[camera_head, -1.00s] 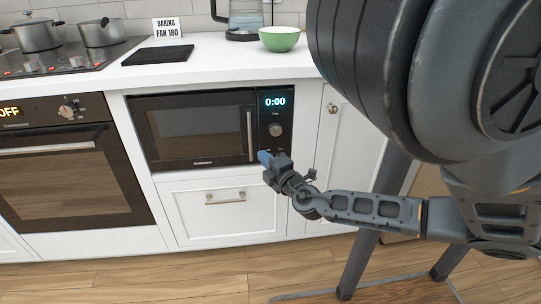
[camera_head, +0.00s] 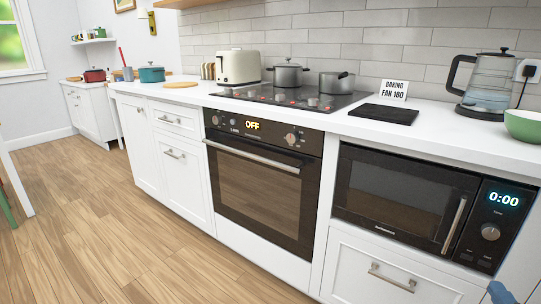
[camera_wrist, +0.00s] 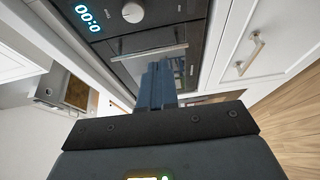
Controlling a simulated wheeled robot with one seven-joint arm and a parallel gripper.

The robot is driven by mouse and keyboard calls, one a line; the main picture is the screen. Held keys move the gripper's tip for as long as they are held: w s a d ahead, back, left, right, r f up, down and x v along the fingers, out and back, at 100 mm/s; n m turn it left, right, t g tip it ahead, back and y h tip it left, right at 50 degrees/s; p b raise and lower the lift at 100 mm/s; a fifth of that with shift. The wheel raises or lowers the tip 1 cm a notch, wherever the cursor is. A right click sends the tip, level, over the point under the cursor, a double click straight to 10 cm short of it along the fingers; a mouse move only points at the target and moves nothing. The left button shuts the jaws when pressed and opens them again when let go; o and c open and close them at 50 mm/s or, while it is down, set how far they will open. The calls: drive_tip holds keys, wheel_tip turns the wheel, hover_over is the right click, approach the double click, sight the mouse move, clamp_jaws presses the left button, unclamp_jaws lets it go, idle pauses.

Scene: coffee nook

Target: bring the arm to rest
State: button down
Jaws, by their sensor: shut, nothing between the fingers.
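My gripper (camera_wrist: 158,84) shows in the wrist view with its blue fingers together and nothing between them. It points toward the front of the microwave (camera_wrist: 110,50), and I cannot tell the exact gap. In the head view only a blue fingertip (camera_head: 500,292) shows at the bottom right corner, below the microwave (camera_head: 395,195). The rest of my arm is out of the head view. The microwave door is closed and its display reads 0:00.
The counter carries a kettle (camera_head: 486,90), a green bowl (camera_head: 523,126), a black mat (camera_head: 384,114), pots on the hob (camera_head: 290,97) and a toaster (camera_head: 238,67). The oven (camera_head: 262,185) is closed and reads OFF. The wooden floor (camera_head: 90,225) at left is clear.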

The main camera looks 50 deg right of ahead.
drive_tip(key=w+a+f+t+y, duration=0.1)
drive_tip(key=w+a+f+y, duration=0.2)
drive_tip(key=a, duration=0.3)
drive_tip(key=w+a+f+y, duration=0.3)
drive_tip(key=a+y, duration=0.1)
drive_tip(key=a, duration=0.2)
drive_tip(key=w+a+r+m+t+y, duration=0.1)
drive_tip(key=w+a+r+t+y, duration=0.2)
drive_tip(key=a, duration=0.6)
drive_tip(key=w+a+m+y, duration=0.1)
drive_tip(key=w+a+y, duration=0.25)
drive_tip(key=a, duration=0.55)
drive_tip(key=w+a+r+m+t+y, duration=0.1)
drive_tip(key=a+r+m+t+y, duration=0.2)
drive_tip(key=a+r, duration=0.55)
wheel_tip(320, 180, up, 17)
drive_tip(key=p, duration=1.5)
drive_tip(key=shift+w+d+p, duration=0.2)
drive_tip(key=shift+p, duration=0.15)
drive_tip(key=shift+f, duration=0.1)
